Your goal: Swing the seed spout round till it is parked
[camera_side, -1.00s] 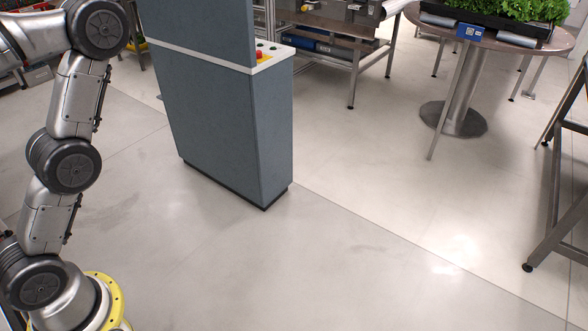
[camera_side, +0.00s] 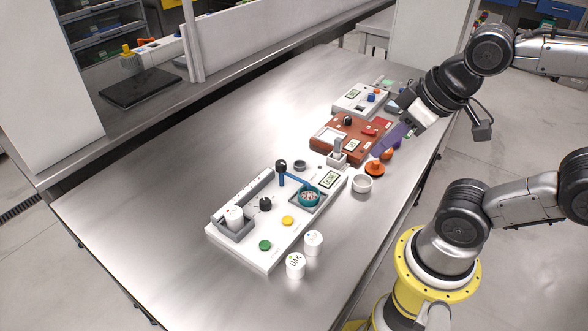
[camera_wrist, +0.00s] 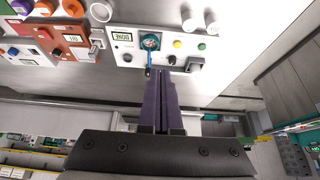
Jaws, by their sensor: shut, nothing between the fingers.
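The blue seed spout (camera_side: 293,179) is a thin arm on a post with a dark top, on a white panel (camera_side: 237,254). Its free end reaches to the teal round cup (camera_side: 308,198), which holds small pale bits. In the wrist view the spout (camera_wrist: 149,63) shows beside the teal cup (camera_wrist: 150,42). My gripper (camera_side: 376,153) is at the right of the bench, with purple fingers pointing down, apart from the spout. In the wrist view its fingers (camera_wrist: 164,73) are shut and empty. The wrist view does not show clearly how far the spout is from them.
The panel has a display (camera_side: 329,180), a black knob (camera_side: 265,204), green (camera_side: 265,245) and yellow (camera_side: 288,220) buttons. White pots (camera_side: 296,266) stand in front. A brown unit (camera_side: 345,136) and orange parts (camera_side: 376,167) are near my gripper. The bench's left is bare.

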